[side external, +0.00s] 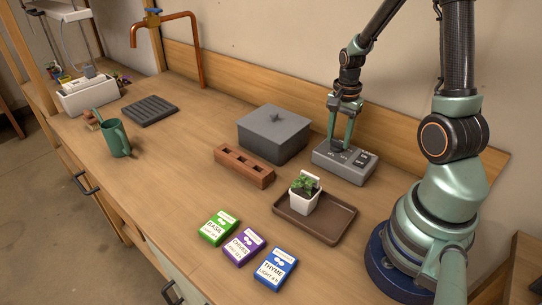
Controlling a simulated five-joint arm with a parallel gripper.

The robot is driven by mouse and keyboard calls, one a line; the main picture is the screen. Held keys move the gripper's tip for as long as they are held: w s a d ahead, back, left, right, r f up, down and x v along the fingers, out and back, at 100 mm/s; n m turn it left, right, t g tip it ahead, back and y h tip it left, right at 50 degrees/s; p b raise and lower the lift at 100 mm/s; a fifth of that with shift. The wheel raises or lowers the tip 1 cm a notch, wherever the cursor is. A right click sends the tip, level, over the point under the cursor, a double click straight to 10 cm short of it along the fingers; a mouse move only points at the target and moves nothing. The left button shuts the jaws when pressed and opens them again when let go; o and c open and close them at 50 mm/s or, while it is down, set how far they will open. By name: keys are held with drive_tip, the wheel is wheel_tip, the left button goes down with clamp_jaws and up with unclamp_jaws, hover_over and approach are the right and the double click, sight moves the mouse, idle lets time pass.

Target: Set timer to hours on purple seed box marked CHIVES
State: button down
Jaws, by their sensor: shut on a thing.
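The purple seed box marked CHIVES (238,246) lies flat near the table's front edge, between a green box marked BASIL (219,227) and a blue box marked THYME (275,268). Each has a LIGHT line at the bottom; its figure is too small to read surely. The timer (336,166) is a grey block at the back right with small markings and a dark panel (364,157) on top. My gripper (341,146) points down over the timer's top, its fingers shut on what seems to be the timer's knob. The fingers mostly hide the knob, so its setting cannot be read.
A white-potted seedling (304,194) stands on a brown tray (333,223) in front of the timer. A grey lidded box (273,136) and a brick (243,166) are left of it. A green mug (117,139) stands farther left.

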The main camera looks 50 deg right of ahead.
sight(338, 140)
drive_tip(key=m, duration=0.5)
drive_tip(key=shift+r+m, duration=0.1)
drive_tip(key=shift+m, duration=0.3)
idle(0.4)
drive_tip(key=shift+c, duration=1.9)
unclamp_jaws()
wheel_tip(338, 140, up, 12)
